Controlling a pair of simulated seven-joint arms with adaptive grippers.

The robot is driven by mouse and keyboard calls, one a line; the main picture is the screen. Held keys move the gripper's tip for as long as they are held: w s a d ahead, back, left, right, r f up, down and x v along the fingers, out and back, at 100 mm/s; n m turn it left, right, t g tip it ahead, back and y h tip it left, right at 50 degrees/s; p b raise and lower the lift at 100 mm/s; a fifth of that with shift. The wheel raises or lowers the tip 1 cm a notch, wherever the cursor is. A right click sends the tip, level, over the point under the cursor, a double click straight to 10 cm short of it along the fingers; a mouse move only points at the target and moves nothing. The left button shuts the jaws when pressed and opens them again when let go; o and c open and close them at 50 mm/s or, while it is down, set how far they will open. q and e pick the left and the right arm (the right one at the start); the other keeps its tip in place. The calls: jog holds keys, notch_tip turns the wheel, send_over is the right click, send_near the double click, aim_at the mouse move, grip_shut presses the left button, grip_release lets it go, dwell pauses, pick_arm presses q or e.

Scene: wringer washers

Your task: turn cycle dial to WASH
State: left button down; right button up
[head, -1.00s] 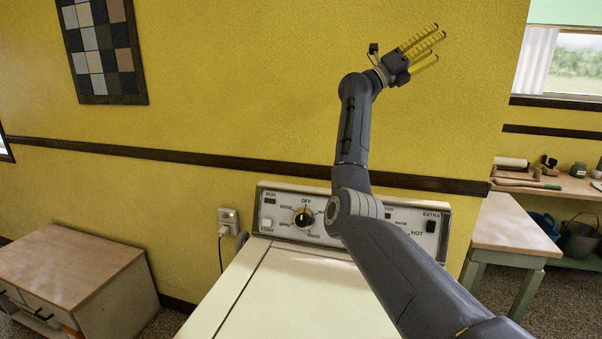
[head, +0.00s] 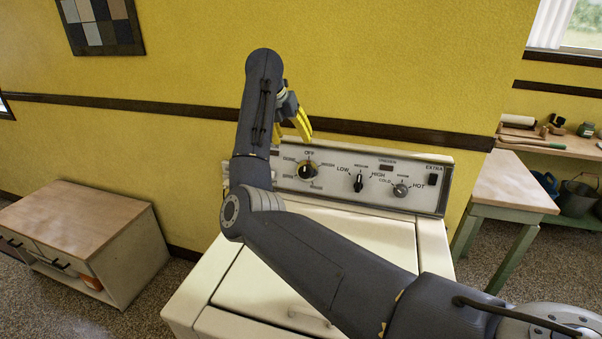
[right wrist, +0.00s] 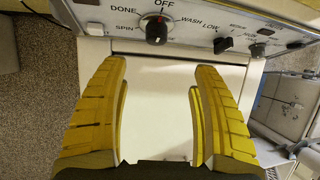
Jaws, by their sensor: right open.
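The cycle dial (head: 307,170) is a black round knob on the washer's control panel, with OFF printed above it. In the right wrist view the dial (right wrist: 156,29) sits at the top, with DONE and SPIN at its left and WASH at its right. My left gripper is out of view.
Two more knobs, one black (head: 358,182) and one grey (head: 400,190), sit right of the dial. The washer's pale lid (head: 350,235) is clear. A wooden cabinet (head: 80,225) stands at left and a small table (head: 510,190) at right. A yellow wall rises behind the panel.

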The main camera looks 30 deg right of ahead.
aim_at(304, 170)
jog(key=x, duration=1.1)
jog(key=a+x, duration=0.1)
jog(key=x, duration=0.5)
jog(key=shift+w+d+f, duration=0.1)
jog(key=shift+w+f, duration=0.1)
jog(key=shift+f, duration=0.15)
jog(key=c, duration=1.2)
